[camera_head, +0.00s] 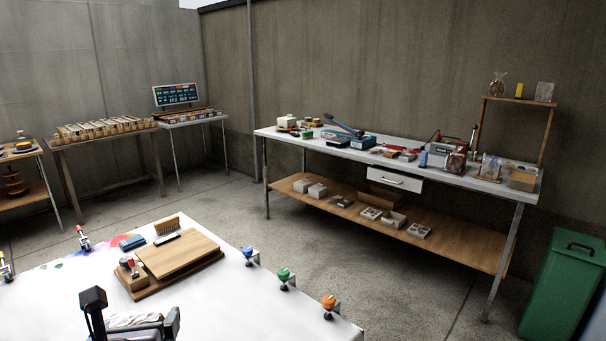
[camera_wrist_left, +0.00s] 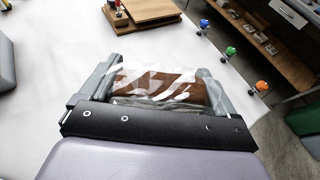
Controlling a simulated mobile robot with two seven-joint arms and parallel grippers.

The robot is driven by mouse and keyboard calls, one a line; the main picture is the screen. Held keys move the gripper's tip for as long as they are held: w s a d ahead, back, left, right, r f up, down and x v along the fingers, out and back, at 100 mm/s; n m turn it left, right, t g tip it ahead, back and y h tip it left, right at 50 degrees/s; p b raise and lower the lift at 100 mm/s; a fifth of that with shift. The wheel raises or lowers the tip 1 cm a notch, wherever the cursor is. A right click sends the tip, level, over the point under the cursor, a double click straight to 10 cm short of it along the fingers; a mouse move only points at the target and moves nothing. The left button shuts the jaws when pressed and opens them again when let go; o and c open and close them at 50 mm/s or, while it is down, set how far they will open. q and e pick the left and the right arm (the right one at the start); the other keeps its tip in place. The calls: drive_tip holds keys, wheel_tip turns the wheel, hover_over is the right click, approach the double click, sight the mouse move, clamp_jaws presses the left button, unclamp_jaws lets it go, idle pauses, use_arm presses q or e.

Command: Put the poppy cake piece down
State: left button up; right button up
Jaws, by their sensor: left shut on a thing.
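In the left wrist view my left gripper (camera_wrist_left: 155,90) is shut on the poppy cake piece (camera_wrist_left: 160,86), a brown piece in a clear, shiny wrapper between the two fingers. The white table lies beyond and below it; I cannot tell whether the piece touches it. In the head view my left gripper (camera_head: 132,322) is at the bottom edge, over the white table (camera_head: 220,300). The piece shows there only as a pale crinkled wrapper (camera_head: 134,320) between the fingers. My right gripper is not in view.
On the white table a wooden board (camera_head: 180,254) stands beyond the gripper, with a brush (camera_head: 167,226) and a blue block (camera_head: 132,242) behind it. Blue, green (camera_head: 286,277) and orange (camera_head: 329,303) topped clamps line the right edge. The tabletop between board and clamps is bare.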

use_arm(q)
drive_tip(key=s+d+f+m+h+p, duration=0.1)
drive_tip(key=s+d+m+h, duration=0.2)
drive_tip(key=s+d, duration=0.1)
drive_tip(key=shift+s+d+f+t, duration=0.3)
drive_tip(key=shift+s+d, duration=0.1)
drive_tip(key=shift+s, duration=0.05)
idle(0.5)
